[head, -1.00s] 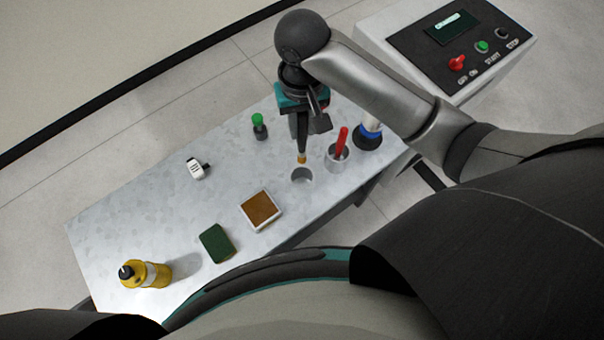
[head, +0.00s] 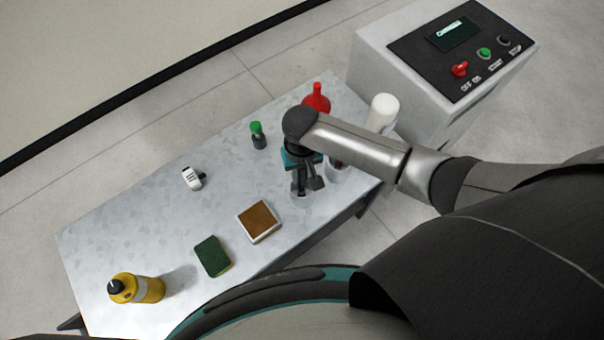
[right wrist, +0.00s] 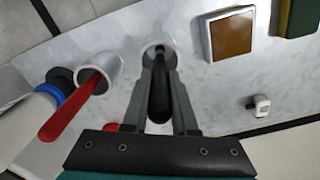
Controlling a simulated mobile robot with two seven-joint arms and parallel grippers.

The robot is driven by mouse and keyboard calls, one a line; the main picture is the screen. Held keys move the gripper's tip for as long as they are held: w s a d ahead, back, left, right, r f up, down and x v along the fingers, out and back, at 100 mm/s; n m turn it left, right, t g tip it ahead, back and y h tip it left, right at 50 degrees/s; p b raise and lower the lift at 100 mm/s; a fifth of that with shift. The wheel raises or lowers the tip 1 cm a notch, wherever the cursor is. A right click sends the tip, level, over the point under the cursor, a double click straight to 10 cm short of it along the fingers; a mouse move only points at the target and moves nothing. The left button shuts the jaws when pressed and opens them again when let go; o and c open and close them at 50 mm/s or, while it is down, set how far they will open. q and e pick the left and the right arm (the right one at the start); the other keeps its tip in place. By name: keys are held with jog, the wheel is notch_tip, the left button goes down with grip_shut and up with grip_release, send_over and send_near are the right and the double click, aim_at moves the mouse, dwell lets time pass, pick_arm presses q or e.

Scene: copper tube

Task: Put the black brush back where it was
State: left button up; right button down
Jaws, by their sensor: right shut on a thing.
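My right gripper (head: 301,190) is shut on the black brush (right wrist: 160,98), whose dark handle lies between the two fingers in the right wrist view. The brush points down into the round mouth of a light cup (right wrist: 158,46), which shows in the head view (head: 300,201) under the gripper. The brush's lower end is hidden there, so I cannot tell how deep it sits. A second cup (right wrist: 112,66) beside it holds a brush with a red handle (right wrist: 67,109). My left gripper is not in view.
A brown pad in a white frame (head: 258,222), a green block (head: 212,256) and a yellow bottle (head: 136,288) stand on the table (head: 130,230). A green-capped bottle (head: 258,135), a red flask (head: 316,98) and a white container (head: 382,112) stand farther back.

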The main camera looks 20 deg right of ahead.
jog(key=shift+f, duration=0.25)
jog(key=c, duration=0.7)
grip_release()
notch_tip(320, 180, up, 12)
jog(key=shift+r+p, duration=0.1)
jog(key=shift+p, duration=1.15)
